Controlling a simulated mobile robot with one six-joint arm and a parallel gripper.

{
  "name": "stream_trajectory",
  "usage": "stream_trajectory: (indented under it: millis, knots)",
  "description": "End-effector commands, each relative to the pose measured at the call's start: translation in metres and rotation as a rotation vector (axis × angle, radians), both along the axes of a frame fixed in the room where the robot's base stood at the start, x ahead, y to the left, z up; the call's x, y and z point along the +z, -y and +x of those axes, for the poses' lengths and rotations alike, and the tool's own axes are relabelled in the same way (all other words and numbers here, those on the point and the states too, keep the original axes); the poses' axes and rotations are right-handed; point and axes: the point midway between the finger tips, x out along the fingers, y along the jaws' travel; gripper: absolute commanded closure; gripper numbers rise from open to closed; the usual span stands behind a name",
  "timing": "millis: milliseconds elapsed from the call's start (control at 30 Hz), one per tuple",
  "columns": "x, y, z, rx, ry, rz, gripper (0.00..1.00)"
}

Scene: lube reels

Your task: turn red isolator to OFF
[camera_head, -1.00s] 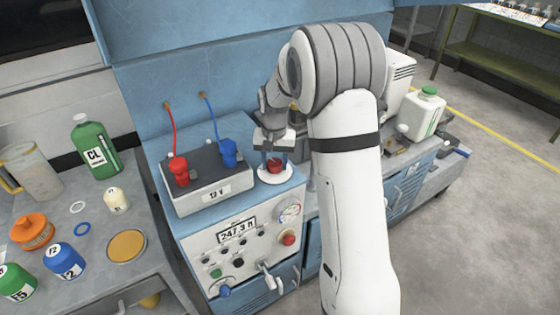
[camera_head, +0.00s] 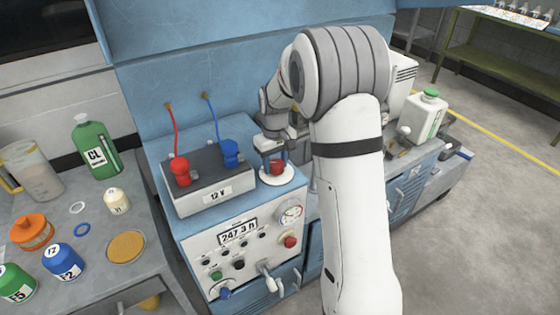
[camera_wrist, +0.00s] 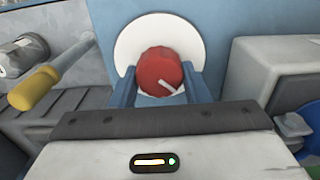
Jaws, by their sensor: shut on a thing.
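The red isolator (camera_wrist: 158,72) is a round red knob with a pale bar mark on its face. It sits on a white disc (camera_wrist: 127,47), and in the wrist view the bar slants down to the right. In the head view the red isolator (camera_head: 277,167) shows on its white base at the right of the battery box. My gripper (camera_wrist: 160,82) has its two blue fingers on either side of the knob and is shut on it. In the head view my gripper (camera_head: 274,160) comes down from above. No ON or OFF lettering is legible.
A battery box marked 12 V (camera_head: 208,190) with red and blue terminals stands close at the left. Below is a control panel (camera_head: 240,255) with a gauge and buttons. A yellow-handled tool (camera_wrist: 35,88) lies left in the wrist view.

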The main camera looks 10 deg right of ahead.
Motion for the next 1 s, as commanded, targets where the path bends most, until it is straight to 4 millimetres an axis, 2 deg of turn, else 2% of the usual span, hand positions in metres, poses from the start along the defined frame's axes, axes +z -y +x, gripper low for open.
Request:
stream_trajectory:
  millis: [467,500,733,1000]
  knots:
    - [-0.0011,0.0021,-0.0009,0.011,-0.003,-0.003,0.8]
    - [-0.0011,0.0022,-0.0009,0.011,-0.003,-0.003,0.54]
    - [-0.0008,0.0018,-0.0007,0.009,-0.003,-0.002,0.36]
    - [0.0019,0.0015,-0.0001,0.009,-0.001,-0.001,0.36]
